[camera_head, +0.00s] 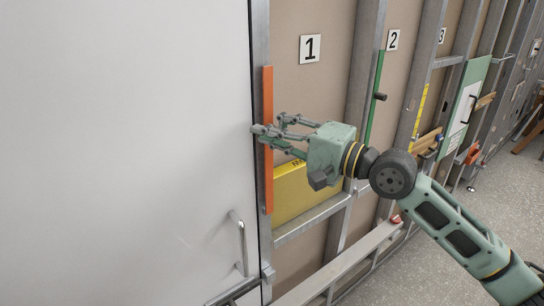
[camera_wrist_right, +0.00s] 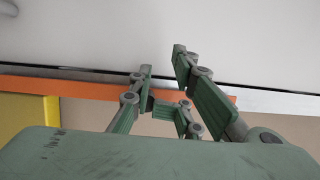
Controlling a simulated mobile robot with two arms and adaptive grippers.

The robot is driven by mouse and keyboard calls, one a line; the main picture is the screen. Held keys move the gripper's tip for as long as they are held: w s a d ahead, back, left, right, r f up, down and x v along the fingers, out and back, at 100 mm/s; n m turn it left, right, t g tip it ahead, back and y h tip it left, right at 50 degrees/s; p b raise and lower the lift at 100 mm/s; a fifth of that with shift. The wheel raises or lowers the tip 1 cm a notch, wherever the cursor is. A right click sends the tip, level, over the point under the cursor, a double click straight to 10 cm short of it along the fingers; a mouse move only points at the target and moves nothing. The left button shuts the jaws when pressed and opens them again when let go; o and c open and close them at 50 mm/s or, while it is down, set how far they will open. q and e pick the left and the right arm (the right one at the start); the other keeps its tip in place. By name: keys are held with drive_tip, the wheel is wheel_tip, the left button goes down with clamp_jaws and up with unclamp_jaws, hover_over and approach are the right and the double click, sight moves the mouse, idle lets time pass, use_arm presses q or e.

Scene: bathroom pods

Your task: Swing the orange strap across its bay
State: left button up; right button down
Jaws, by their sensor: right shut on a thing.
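The orange strap (camera_head: 267,185) is a long, narrow, flat bar. It stands upright along the left post of the bay marked 1, beside the white door panel. My right gripper (camera_head: 267,133) is shut on the strap at about its middle, reaching in from the right. In the right wrist view the strap (camera_wrist_right: 85,88) runs crosswise behind the gripper's fingers (camera_wrist_right: 165,80), which cover part of it. The exact contact at the fingertips is partly hidden. My left gripper is not in view.
A yellow box (camera_head: 300,196) sits low in bay 1, behind a metal rail (camera_head: 312,217). The white door (camera_head: 120,150) with its handle (camera_head: 240,243) fills the left side. A green strap (camera_head: 375,95) stands at bay 2. Grey floor (camera_head: 430,265) is open at lower right.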

drive_tip(key=w+d+f+b, duration=0.5)
drive_tip(key=w+d+b, duration=0.4)
drive_tip(key=d, duration=0.3)
drive_tip(key=shift+w+f, duration=0.25)
drive_tip(key=shift+w, duration=0.3)
idle(1.0)
drive_tip(key=s+d+b, duration=0.1)
drive_tip(key=s+d, duration=0.3)
drive_tip(key=s, duration=0.2)
drive_tip(key=shift+s+d, duration=0.25)
drive_tip(key=shift+d, duration=0.15)
idle(0.3)
